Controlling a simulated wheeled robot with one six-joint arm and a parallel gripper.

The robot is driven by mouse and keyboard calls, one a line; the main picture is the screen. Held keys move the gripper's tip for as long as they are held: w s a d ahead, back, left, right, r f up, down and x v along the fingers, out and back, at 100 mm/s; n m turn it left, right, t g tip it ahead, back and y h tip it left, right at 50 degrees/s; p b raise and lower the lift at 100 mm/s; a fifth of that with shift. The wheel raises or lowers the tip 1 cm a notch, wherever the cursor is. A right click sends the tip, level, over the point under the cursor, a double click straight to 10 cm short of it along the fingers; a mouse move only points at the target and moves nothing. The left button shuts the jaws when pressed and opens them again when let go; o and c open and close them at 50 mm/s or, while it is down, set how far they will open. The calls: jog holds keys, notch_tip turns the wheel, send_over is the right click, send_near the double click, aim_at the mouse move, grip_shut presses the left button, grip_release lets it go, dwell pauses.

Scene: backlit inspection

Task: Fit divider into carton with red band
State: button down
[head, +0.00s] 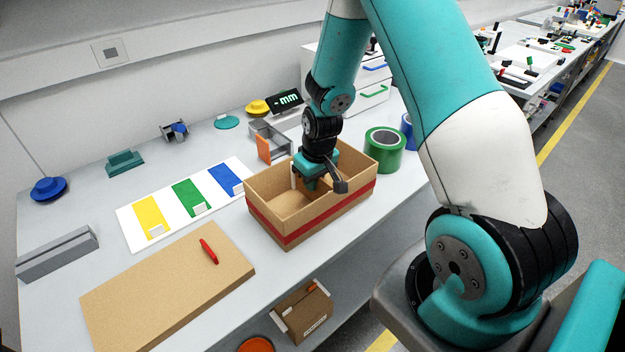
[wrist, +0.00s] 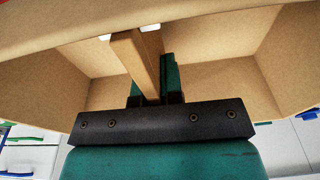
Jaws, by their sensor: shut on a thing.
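The open cardboard carton with the red band (head: 313,222) stands on the light bench in the head view. Its walls also surround the fingers in the wrist view (wrist: 215,25). My gripper (head: 309,182) points down into the carton's opening. It is shut on the divider, a tan cardboard piece seen nearly edge-on between the fingers in the wrist view (wrist: 136,62). In the head view my gripper and wrist hide most of the divider. I cannot tell whether its lower edge touches the carton floor or sits in any slot.
A green tape roll (head: 384,153) stands close to the carton's right. A grey holder with an orange front (head: 272,143) is behind it. A colour-striped sheet (head: 187,203) and a brown board (head: 150,290) with a red tool (head: 208,251) lie to the left.

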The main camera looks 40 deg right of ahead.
jog(key=shift+f, duration=0.2)
jog(key=c, duration=1.2)
grip_release()
jog(key=s+r, duration=0.1)
jog(key=r, duration=0.4)
jog(key=r+b, duration=0.1)
jog(key=r, duration=0.5)
jog(key=s+r, duration=0.1)
jog(key=r, duration=0.5)
jog(key=shift+s+d+r, duration=0.15)
jog(key=shift+s+d, duration=0.05)
jog(key=shift+s, duration=0.1)
